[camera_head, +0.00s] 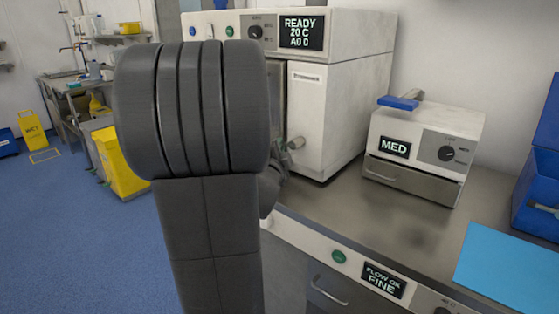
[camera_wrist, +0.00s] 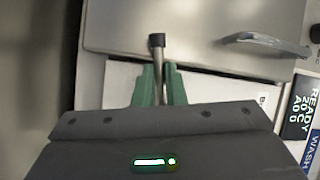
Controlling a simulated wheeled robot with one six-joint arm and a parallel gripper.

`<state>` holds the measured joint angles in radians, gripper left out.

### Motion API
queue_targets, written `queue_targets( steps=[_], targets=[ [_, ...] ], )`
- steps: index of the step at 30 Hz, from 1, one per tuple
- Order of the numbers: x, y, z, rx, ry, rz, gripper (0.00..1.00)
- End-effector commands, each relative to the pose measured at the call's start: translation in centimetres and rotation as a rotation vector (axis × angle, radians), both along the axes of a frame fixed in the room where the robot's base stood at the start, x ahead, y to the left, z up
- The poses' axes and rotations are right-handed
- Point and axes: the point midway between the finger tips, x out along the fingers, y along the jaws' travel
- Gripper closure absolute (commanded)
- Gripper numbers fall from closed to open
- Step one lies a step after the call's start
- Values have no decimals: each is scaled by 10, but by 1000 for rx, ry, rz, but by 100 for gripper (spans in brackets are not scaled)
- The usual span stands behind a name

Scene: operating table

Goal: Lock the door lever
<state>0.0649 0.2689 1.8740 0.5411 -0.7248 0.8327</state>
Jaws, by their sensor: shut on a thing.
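The door lever (camera_wrist: 158,55) is a thin metal rod with a dark cap at its end, in the wrist view. The two green fingers of my gripper (camera_wrist: 160,85) are shut on the rod, one on each side, with the capped end sticking out beyond them. In the head view, a grey knobbed end (camera_head: 296,143) shows beside the white door panel (camera_head: 320,120) of the machine with the "READY 20 C A0 0" display (camera_head: 301,32). My arm hides the gripper and much of the machine front there. I cannot tell whether the lever is locked.
A smaller box marked "MED" (camera_head: 428,135) with a blue-handled item (camera_head: 398,103) on top stands to the right on the steel counter (camera_head: 365,215). A blue sheet (camera_head: 510,268) and a blue bin (camera_head: 540,190) are at far right. A curved handle (camera_wrist: 265,43) shows in the wrist view.

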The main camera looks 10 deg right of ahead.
Motion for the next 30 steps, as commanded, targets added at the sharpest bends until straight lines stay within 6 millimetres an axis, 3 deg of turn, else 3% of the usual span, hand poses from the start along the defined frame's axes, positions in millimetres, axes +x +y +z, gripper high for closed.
queue_targets(
  steps=[17,18,21,30],
  targets=[
    [0,1,2,42,-51,0,100],
    [0,1,2,42,-51,0,88],
    [0,1,2,42,-51,0,68],
    [-1,1,2,41,-50,0,67]
  ],
)
